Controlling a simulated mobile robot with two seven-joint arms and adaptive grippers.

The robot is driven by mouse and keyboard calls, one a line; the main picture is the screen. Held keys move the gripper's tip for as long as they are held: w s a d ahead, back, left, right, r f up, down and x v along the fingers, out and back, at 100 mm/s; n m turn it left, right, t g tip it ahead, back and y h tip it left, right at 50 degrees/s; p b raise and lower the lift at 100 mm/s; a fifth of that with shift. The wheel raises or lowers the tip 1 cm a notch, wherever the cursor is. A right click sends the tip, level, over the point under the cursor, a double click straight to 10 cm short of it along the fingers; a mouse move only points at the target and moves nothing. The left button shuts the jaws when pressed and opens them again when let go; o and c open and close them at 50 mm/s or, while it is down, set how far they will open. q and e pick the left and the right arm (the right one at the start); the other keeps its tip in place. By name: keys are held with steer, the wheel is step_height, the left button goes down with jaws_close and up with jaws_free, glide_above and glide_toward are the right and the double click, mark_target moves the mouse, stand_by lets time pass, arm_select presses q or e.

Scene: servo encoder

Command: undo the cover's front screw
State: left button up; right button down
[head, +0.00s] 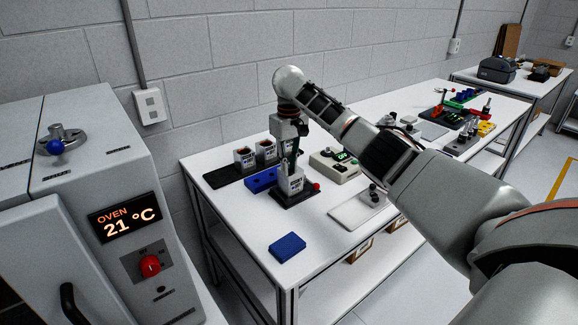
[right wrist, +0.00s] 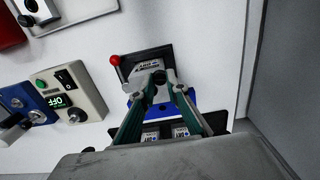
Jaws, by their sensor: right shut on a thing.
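A light grey encoder unit (head: 291,183) with a label on its front stands in a dark fixture (head: 294,198) with a red-knobbed lever (head: 317,186). In the right wrist view the unit (right wrist: 150,67) shows beneath the fingertips, with the red knob (right wrist: 114,60) to its left. My right gripper (head: 291,167) points down onto the unit's top. In the right wrist view its green fingers (right wrist: 159,80) close together at the cover. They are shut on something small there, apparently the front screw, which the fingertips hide. My left gripper is not in view.
A blue tray (head: 260,181) and a dark rack with several grey boxes (head: 244,157) stand behind the fixture. A beige device (head: 336,169) with a green display is at right. A blue pad (head: 287,247) lies on the clear front area. An oven (head: 125,217) stands left.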

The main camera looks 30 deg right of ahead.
steer(key=c, duration=2)
jaws_free()
steer(key=shift+o, duration=0.2)
step_height(320, 180, up, 12)
